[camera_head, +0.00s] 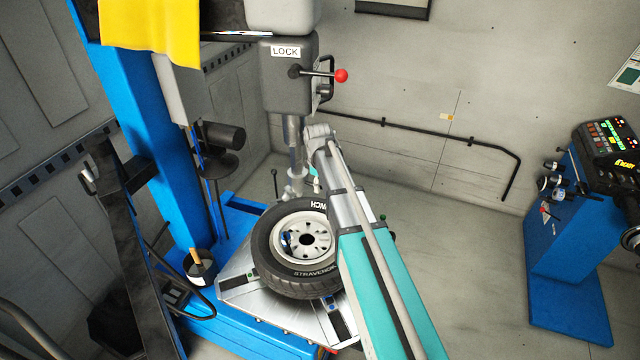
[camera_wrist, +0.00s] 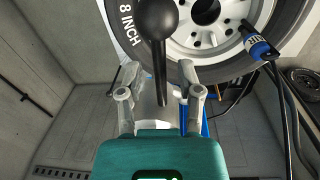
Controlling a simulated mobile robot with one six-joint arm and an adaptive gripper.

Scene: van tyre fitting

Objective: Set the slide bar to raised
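The slide bar (camera_head: 291,135) is a grey vertical bar below the grey head marked LOCK (camera_head: 286,75). Its lower end is just above the upper rim of the tyre (camera_head: 270,245). My gripper (camera_wrist: 158,75) has its two fingers spread apart in the wrist view. A black ball-ended lever (camera_wrist: 156,25) runs down the picture between the fingers, and I cannot tell whether they touch it. In the head view my own arm mostly hides the gripper, beside the bar's lower end. A red-knobbed lever (camera_head: 341,76) sticks out from the right of the head.
The tyre lies on the grey turntable (camera_head: 240,290) of the blue machine column (camera_head: 150,130). A blue balancer (camera_head: 570,230) stands at right. The floor between (camera_head: 470,270) is clear.

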